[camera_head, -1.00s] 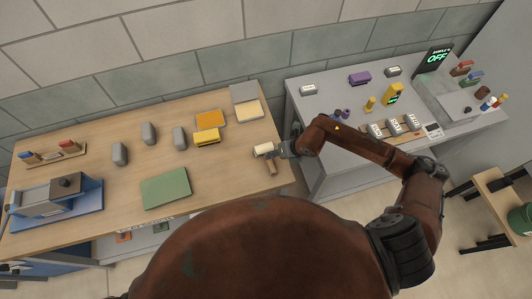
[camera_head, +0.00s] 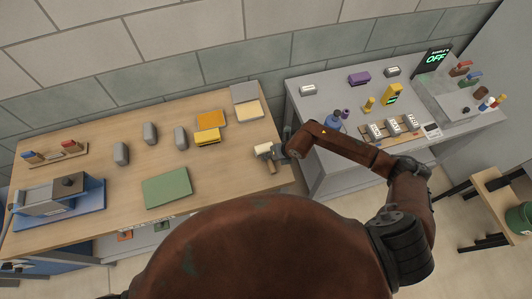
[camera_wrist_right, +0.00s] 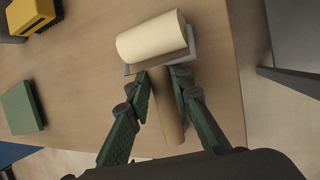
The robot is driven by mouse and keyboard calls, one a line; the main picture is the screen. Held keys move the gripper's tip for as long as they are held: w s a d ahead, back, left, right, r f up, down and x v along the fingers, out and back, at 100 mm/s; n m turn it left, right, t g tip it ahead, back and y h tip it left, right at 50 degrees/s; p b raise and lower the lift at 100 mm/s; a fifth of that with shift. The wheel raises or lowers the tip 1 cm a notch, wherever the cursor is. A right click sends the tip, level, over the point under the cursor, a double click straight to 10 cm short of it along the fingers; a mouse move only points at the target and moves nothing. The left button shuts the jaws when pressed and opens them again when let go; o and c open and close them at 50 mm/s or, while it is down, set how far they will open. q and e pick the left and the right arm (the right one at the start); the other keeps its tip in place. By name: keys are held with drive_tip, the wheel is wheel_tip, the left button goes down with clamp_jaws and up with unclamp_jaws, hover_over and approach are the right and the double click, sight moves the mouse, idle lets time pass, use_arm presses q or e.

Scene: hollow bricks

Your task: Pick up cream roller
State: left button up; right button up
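The cream roller (camera_head: 262,148) lies near the right edge of the wooden table, its wooden handle (camera_head: 271,168) pointing toward the front. In the right wrist view, the roller's cream cylinder (camera_wrist_right: 150,37) is at the top, in a grey frame, with the brown handle (camera_wrist_right: 168,112) running down from it. My right gripper (camera_wrist_right: 163,77) is open, with one green finger on each side of the handle near the frame. The handle shows between the fingers; contact is not clear. In the head view, the right gripper (camera_head: 275,152) is at the roller. My left gripper is not in view.
A gap separates the wooden table from the grey table (camera_head: 310,110), which holds a blue bottle (camera_head: 333,123) behind my right arm. Table around the roller is clear.

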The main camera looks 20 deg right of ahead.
clamp_jaws()
drive_tip(key=shift+r, duration=0.15)
drive_tip(key=shift+r, duration=0.6)
drive_tip(key=s+a+r+b, duration=0.3)
drive_tip(key=s+r, duration=0.8)
drive_tip(key=s, duration=0.2)
drive_tip(key=shift+s+a+r, duration=0.25)
drive_tip(key=shift+s, duration=0.05)
